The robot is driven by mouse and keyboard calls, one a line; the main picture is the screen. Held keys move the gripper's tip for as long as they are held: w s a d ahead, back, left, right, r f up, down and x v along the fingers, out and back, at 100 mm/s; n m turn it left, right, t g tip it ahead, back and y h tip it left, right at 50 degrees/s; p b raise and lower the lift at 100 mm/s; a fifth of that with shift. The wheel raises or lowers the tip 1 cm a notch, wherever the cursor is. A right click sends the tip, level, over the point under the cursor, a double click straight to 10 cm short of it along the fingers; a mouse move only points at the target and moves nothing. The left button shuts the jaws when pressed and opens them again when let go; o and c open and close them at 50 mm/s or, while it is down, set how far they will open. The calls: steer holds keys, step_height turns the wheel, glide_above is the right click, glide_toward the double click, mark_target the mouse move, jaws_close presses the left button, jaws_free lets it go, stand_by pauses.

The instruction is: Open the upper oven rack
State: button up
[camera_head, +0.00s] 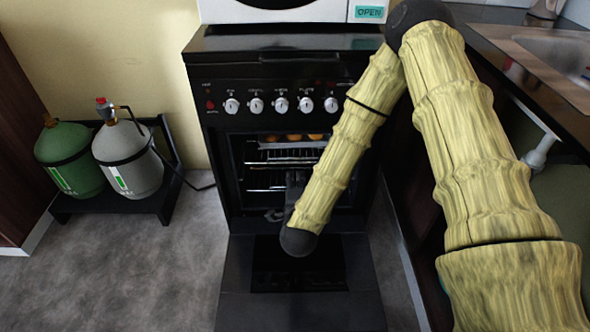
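The black oven (232,186) stands in the middle with its door (232,283) folded down flat in front. Inside, the upper rack (280,158) is a wire shelf with several round golden-brown items (293,137) on or above it. The lower rack (262,188) lies below it. My bamboo-patterned arm comes down from the upper right and bends at a dark joint above the open door. My gripper (294,182) is a dark shape at the oven opening, near the racks. Its fingers are dark and partly hidden by my arm, so I cannot tell whether they touch a rack.
Round white knobs (281,104) line the oven front. A white appliance (300,11) stands above the oven. A green gas bottle (70,160) and a grey one (128,158) stand on a black stand at left. A counter with a sink (555,50) is at right. Floor at left is clear.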

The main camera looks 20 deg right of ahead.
mark_target(295, 162)
steer(key=shift+m, duration=0.3)
steer(key=x, duration=0.3)
steer(key=b+x, duration=0.1)
steer(key=x, duration=0.3)
steer(key=r+b+x, duration=0.1)
steer(key=x, duration=0.3)
steer(key=shift+w+d+f, duration=0.1)
steer(key=shift+w+d, duration=0.05)
steer(key=shift+w, duration=0.05)
jaws_close()
